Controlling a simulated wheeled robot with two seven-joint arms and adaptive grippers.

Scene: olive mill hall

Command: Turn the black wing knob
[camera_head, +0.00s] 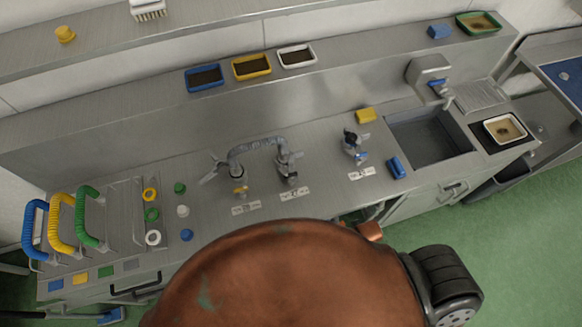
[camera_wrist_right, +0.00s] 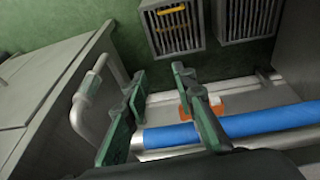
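A valve with a black wing knob (camera_head: 351,137) stands on the steel bench (camera_head: 325,185) right of centre in the head view, behind a small label plate (camera_head: 361,173). The exact angle of its wings is too small to tell. My right gripper (camera_wrist_right: 158,80) shows in the right wrist view with its two green fingers apart and nothing between them. It points down past the bench front, and the knob is not in that view. My left gripper is not in view.
Two more taps (camera_head: 239,181) (camera_head: 287,165) stand left of the knob. The wrist view shows a bar handle (camera_wrist_right: 86,100) and a blue tube (camera_wrist_right: 230,127).

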